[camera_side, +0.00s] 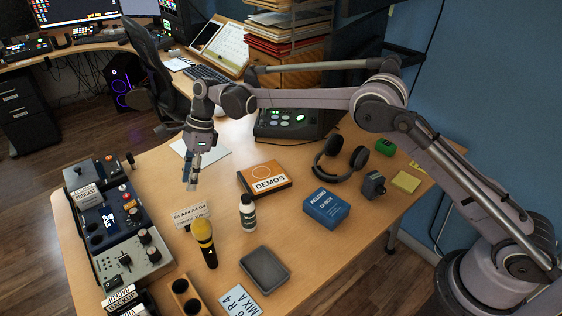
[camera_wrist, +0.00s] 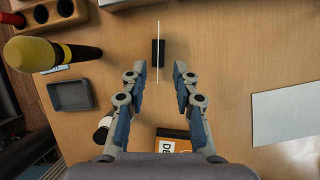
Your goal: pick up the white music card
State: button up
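The white music card (camera_side: 190,212) stands upright on the desk in the side view, with a printed line of notes. In the wrist view the card (camera_wrist: 158,28) shows edge-on as a thin white line in a small black holder (camera_wrist: 158,52). My gripper (camera_side: 190,184) points down above and behind the card in the side view. In the wrist view my gripper (camera_wrist: 160,72) is open and empty, its two fingers to the left and right of the card's line. No contact with the card is visible.
The yellow microphone (camera_side: 202,232) stands close in front of the card, with a white bottle (camera_side: 248,214) to the right. An orange DEMOS box (camera_side: 264,180) and grey tray (camera_side: 265,268) lie farther right. A mixer (camera_side: 110,225) stands left. White paper (camera_side: 213,154) lies behind.

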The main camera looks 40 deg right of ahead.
send_over(188, 215)
jog(key=d, duration=0.2)
notch_tip(188, 215, down, 5)
jog(key=shift+w+x, duration=0.1)
jog(key=shift+x, duration=1.3)
jog(key=shift+w+x, duration=0.15)
jog(key=shift+x, duration=1.25)
jog(key=shift+d+f, duration=0.1)
jog(key=shift+f, duration=0.2)
grip_shut()
